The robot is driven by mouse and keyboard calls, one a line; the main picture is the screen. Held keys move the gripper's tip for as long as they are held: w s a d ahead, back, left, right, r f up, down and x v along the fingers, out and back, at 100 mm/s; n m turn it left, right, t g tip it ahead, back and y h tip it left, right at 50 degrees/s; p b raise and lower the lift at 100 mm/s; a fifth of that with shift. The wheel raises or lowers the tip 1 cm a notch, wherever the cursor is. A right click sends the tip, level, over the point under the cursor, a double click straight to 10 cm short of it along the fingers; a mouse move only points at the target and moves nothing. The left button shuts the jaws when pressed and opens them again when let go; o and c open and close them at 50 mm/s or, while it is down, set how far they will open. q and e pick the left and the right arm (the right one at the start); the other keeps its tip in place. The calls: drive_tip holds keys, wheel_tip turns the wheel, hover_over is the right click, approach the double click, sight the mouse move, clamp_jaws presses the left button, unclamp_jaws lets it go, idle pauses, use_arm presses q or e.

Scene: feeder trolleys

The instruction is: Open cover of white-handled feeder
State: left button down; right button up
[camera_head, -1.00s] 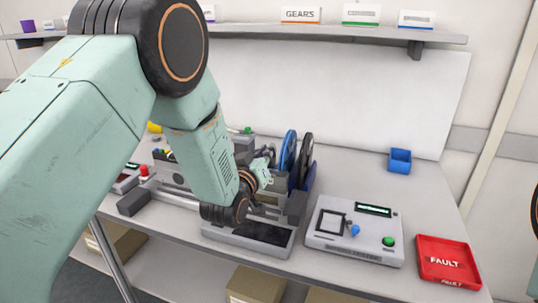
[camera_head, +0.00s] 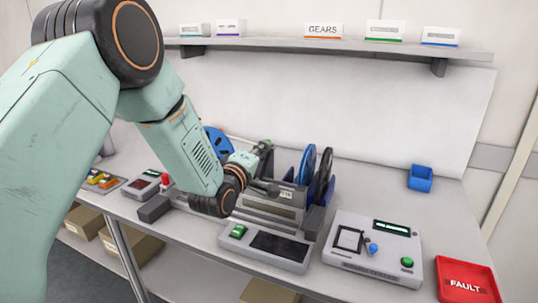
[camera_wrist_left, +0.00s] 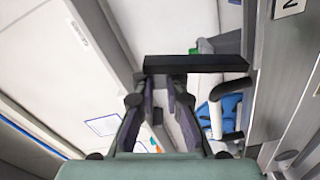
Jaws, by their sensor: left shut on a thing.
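Whether this bar belongs to the cover is hard to tell. A white looped handle (camera_wrist_left: 218,105) shows to the right of the fingers, apart from them, with a blue reel (camera_wrist_left: 232,112) behind it. The arm hides part of the feeder in the head view. My right gripper is not in view.
Blue and black reels (camera_head: 307,165) stand behind the feeder. A panel with a green button (camera_head: 262,247) lies in front. A test box (camera_head: 372,250), a red FAULT tray (camera_head: 466,281) and a blue bin (camera_head: 420,178) are to the right. A shelf (camera_head: 340,48) runs above.

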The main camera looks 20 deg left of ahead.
use_arm(q)
drive_tip(key=shift+a+n+b, duration=0.3)
drive_tip(key=shift+a+n, duration=0.65)
drive_tip(key=shift+n, duration=0.45)
drive_tip(key=shift+f, duration=0.1)
drive_tip(key=c, duration=1.4)
unclamp_jaws()
drive_tip(key=shift+o, duration=0.2)
drive_tip(key=shift+s, duration=0.1)
drive_tip(key=s, duration=1.1)
drive_tip(key=shift+s+a, duration=0.2)
drive_tip(key=shift+s, duration=0.2)
